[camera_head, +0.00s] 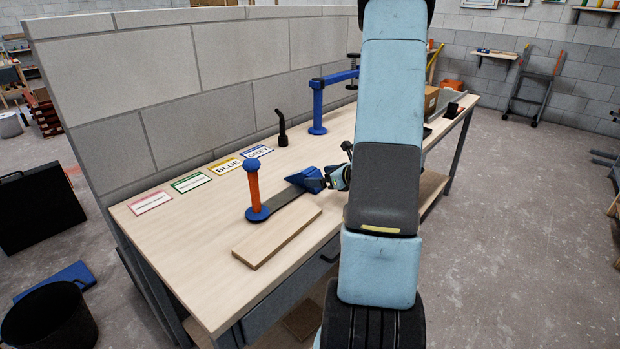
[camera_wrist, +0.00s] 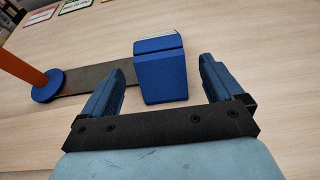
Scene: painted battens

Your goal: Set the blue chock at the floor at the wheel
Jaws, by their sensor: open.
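The blue chock (camera_head: 308,180) is a wedge-shaped block on the workbench. In the head view my gripper (camera_head: 338,178) is at the chock's right side, partly hidden by my arm.
An orange post on a blue disc (camera_head: 257,192) stands left of the chock, on a dark strip (camera_head: 285,196). A wooden board (camera_head: 277,237) lies in front. Label cards (camera_head: 205,175) line the bench's back, near a blue stand (camera_head: 318,110). Open floor (camera_head: 540,220) is at right.

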